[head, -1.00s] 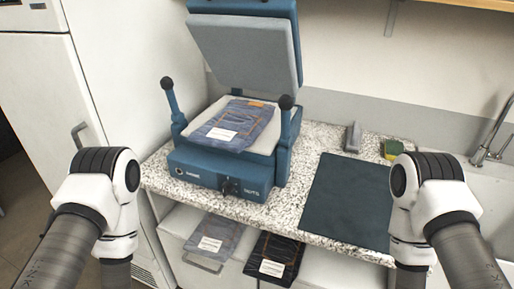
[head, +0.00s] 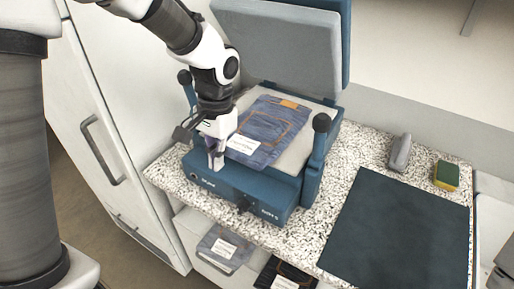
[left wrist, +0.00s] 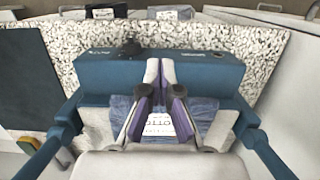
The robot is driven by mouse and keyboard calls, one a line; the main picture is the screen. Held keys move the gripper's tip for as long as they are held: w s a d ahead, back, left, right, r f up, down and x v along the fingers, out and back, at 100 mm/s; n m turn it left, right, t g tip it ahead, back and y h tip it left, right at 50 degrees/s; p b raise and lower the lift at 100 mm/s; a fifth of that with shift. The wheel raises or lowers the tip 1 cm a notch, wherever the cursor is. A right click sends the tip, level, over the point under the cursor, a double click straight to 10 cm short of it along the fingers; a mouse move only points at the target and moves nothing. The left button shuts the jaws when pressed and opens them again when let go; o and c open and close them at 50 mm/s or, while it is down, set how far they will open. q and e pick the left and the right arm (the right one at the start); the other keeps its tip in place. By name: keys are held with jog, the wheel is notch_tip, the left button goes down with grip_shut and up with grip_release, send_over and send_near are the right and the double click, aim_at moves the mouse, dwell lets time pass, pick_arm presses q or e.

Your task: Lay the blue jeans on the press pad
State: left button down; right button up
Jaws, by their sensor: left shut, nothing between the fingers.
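Folded blue jeans (head: 268,125) with a white label and a brown patch lie flat on the pale press pad (head: 300,150) of the blue press. The press's grey upper plate (head: 275,48) is raised. My left gripper (head: 215,161) is shut and empty, pointing down at the front left edge of the pad, beside the jeans' labelled end. In the left wrist view the closed fingers (left wrist: 160,68) stand in front of the jeans (left wrist: 203,108) and hide part of their label. Whether they touch the cloth is unclear. My right gripper is out of view.
Below the speckled counter (head: 385,160) lie grey-blue jeans (head: 222,247) and black jeans (head: 280,275), both labelled. A dark mat (head: 395,230), a grey object (head: 400,152) and a sponge (head: 446,175) are to the right. The press's side levers stick up.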

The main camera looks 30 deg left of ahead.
pick_arm(q)
notch_tip(320, 180, up, 6)
jog(key=t, duration=0.2)
jog(key=w+f, duration=0.1)
jog(key=f, duration=0.2)
jog(key=w+f+p, duration=0.1)
jog(key=f, duration=0.3)
jog(key=w+f+p, duration=0.1)
jog(key=f, duration=0.2)
jog(key=shift+w+f, duration=0.2)
jog(key=shift+w, duration=0.05)
jog(key=shift+w+d, duration=0.1)
jog(key=shift+w, duration=0.1)
jog(key=shift+s, duration=0.15)
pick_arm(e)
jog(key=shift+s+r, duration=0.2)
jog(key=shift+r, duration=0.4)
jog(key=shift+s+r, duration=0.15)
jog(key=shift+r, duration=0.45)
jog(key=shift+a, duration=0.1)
